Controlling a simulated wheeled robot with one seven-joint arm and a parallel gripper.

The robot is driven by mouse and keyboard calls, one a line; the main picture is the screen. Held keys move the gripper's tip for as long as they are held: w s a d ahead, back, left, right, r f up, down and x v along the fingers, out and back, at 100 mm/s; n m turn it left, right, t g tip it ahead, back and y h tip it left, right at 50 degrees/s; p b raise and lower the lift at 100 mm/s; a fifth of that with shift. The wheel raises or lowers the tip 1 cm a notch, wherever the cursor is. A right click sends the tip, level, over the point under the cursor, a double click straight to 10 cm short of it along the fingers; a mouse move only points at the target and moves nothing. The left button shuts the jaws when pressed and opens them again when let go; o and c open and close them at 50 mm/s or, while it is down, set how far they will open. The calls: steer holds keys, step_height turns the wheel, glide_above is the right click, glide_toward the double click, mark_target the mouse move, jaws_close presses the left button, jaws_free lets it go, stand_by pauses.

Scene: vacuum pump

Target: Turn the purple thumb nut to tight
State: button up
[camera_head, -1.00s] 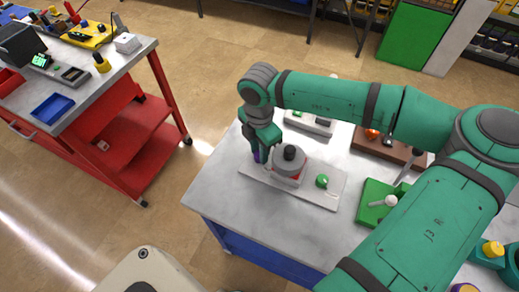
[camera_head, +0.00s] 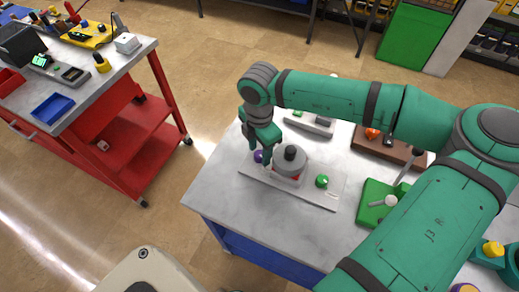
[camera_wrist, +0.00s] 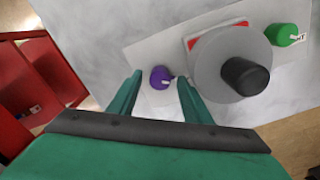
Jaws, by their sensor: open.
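The purple thumb nut (camera_head: 258,156) sits near the left end of a pale base plate (camera_head: 318,197). In the wrist view the nut (camera_wrist: 160,77) shows a small white mark on its right side. My gripper (camera_head: 261,150) is over the nut, fingers pointing down. In the wrist view my gripper (camera_wrist: 159,84) is open, with one finger on each side of the nut and gaps between. I cannot tell how far down the fingers reach. The grey round pump body (camera_wrist: 232,62) with a black knob stands just right of the right finger.
A green knob (camera_head: 322,181) is on the plate's right end. A grey device (camera_head: 310,123) stands behind, a brown wooden block (camera_head: 368,145) and a green fixture (camera_head: 378,205) to the right. The grey table's (camera_head: 225,185) left front is clear.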

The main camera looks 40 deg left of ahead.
mark_target(260, 154)
step_height(260, 154, up, 11)
steer(key=shift+f, duration=0.15)
stand_by(0.8)
